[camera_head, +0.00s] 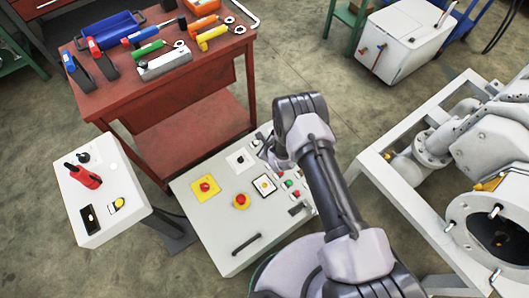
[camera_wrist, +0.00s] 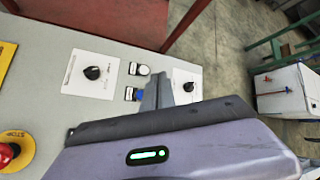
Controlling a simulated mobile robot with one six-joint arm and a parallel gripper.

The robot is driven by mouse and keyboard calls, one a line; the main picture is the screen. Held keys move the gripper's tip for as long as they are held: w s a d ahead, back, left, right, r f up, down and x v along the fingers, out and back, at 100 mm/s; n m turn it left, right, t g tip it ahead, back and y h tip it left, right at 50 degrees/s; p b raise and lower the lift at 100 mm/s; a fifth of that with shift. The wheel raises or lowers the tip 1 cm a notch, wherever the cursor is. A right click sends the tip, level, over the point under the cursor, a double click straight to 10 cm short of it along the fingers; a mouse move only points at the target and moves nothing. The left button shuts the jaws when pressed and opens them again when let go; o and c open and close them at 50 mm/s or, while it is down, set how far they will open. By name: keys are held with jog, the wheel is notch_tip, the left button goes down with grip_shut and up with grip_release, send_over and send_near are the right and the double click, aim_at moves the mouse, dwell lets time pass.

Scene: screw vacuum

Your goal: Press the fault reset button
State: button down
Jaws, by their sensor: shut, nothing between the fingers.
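The control panel (camera_head: 222,232) is a light grey sloped box with several buttons and knobs. In the wrist view, a blue button (camera_wrist: 138,95) sits on the panel right beside the tips of my gripper (camera_wrist: 160,90). A white round button (camera_wrist: 143,70) sits just beyond it. The labels are too small to read, so I cannot tell which one is the fault reset. My gripper is shut and empty, with its tips at the panel's upper right part. I cannot tell whether they touch the panel. In the head view, my arm covers part of the panel there.
Black selector knobs (camera_wrist: 92,73) (camera_wrist: 188,87) flank the buttons. A red emergency stop (camera_wrist: 8,154) lies at lower left in the wrist view. A red tool bench (camera_head: 185,95) stands behind the panel, and a white pedestal (camera_head: 95,190) stands left of it.

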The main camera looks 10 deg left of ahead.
notch_tip(320, 180, down, 8)
jog(key=b, duration=0.6)
dwell(1.6)
jog(key=shift+f+b, duration=0.45)
jog(key=shift+b, duration=0.05)
jog(key=shift+f+b, duration=0.4)
dwell(0.4)
jog(key=shift+r+p, duration=0.65)
jog(key=shift+r, duration=0.2)
notch_tip(320, 180, up, 5)
jog(key=p, duration=0.4)
jog(key=shift+r, duration=0.1)
